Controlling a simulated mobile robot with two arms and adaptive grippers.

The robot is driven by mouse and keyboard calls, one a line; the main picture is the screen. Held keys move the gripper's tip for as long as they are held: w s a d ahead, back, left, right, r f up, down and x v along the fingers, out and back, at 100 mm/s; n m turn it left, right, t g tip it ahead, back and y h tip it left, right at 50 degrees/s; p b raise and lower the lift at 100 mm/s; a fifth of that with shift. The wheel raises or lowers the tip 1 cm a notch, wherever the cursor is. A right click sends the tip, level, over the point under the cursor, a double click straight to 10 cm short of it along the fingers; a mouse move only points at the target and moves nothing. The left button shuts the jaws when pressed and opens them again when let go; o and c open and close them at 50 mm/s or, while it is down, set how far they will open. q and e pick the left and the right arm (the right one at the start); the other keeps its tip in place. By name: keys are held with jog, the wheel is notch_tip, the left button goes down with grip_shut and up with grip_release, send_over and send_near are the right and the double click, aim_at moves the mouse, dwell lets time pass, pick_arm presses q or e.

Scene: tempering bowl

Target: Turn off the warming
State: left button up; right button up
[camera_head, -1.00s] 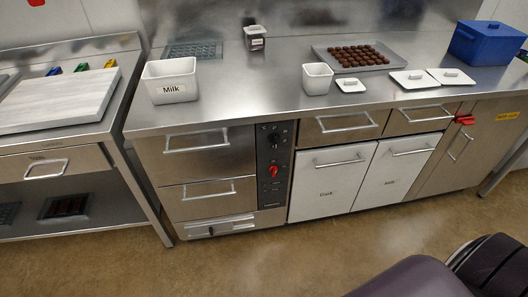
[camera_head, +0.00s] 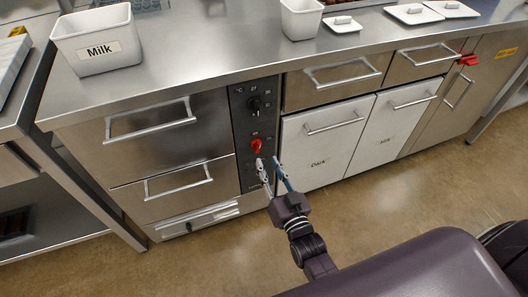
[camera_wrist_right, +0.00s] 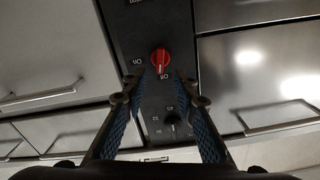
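The red knob (camera_head: 256,146) sits on the dark control panel (camera_head: 244,110) between the steel drawers and the white bin fronts. In the right wrist view, the red knob (camera_wrist_right: 160,58) is just beyond the fingers, with small labels to its left and below it; I cannot be sure of its setting. A black knob (camera_head: 254,104) is above it on the panel; it shows lower in the wrist view (camera_wrist_right: 172,118). My right gripper (camera_head: 268,163) is open and empty, just in front of the panel and slightly below the red knob. My left gripper is out of view.
A white Milk container (camera_head: 98,60) stands on the steel counter (camera_head: 210,45) above. Drawer handles (camera_head: 180,182) and bin handles (camera_head: 335,122) stick out on either side of the panel. The floor (camera_head: 430,200) in front is clear.

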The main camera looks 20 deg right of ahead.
aim_at(259, 148)
jog(key=w, duration=0.6)
jog(key=shift+w+a+f+b, duration=0.1)
jog(key=shift+w+a+b, duration=0.05)
jog(key=shift+b, duration=0.2)
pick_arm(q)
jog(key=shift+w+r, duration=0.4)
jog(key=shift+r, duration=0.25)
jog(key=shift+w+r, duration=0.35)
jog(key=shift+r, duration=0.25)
pick_arm(e)
jog(key=shift+c, duration=0.3)
grip_shut()
